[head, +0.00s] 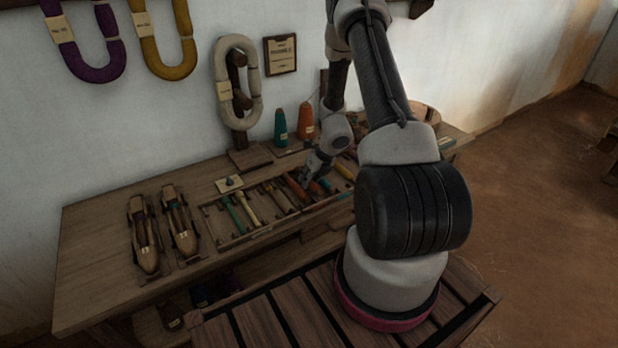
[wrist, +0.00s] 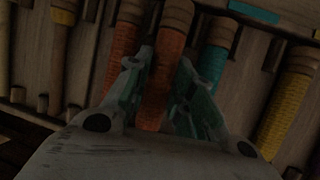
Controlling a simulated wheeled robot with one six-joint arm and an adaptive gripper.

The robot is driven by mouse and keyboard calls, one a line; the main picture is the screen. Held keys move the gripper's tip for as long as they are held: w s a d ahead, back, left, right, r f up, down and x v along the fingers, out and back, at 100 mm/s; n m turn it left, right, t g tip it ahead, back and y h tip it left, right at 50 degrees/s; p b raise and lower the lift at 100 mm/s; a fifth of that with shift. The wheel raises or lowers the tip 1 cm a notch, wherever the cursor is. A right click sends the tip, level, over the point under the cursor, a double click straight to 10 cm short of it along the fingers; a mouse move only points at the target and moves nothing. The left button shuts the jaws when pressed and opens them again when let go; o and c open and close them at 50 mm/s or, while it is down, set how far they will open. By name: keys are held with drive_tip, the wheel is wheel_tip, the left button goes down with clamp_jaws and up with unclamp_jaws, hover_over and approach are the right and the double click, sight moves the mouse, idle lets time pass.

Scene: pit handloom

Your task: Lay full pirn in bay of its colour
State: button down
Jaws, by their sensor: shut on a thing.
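My gripper (wrist: 155,100) is shut on an orange-red pirn (wrist: 154,112) with a bare wooden end, seen between the fingers in the wrist view. In the head view my gripper (head: 316,168) is low over the right part of the pirn tray (head: 262,233). A second orange pirn (wrist: 123,55) lies just left of the held one. A teal pirn (wrist: 213,66) and a yellow pirn (wrist: 291,104) lie to the right. In the head view a green pirn (head: 232,215) and a pale yellow pirn (head: 248,208) lie at the left. Whether the held pirn touches the tray cannot be told.
Two wooden shuttles (head: 144,238) (head: 181,226) lie left of the tray on the bench (head: 85,250). A teal cone (head: 281,127) and an orange cone (head: 305,122) stand behind. Yarn hanks (head: 172,62) hang on the wall. The bench's left end is clear.

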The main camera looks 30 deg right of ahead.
drive_tip(key=c, duration=0.8)
unclamp_jaws()
drive_tip(key=shift+r, duration=0.1)
drive_tip(key=shift+r, duration=3.95)
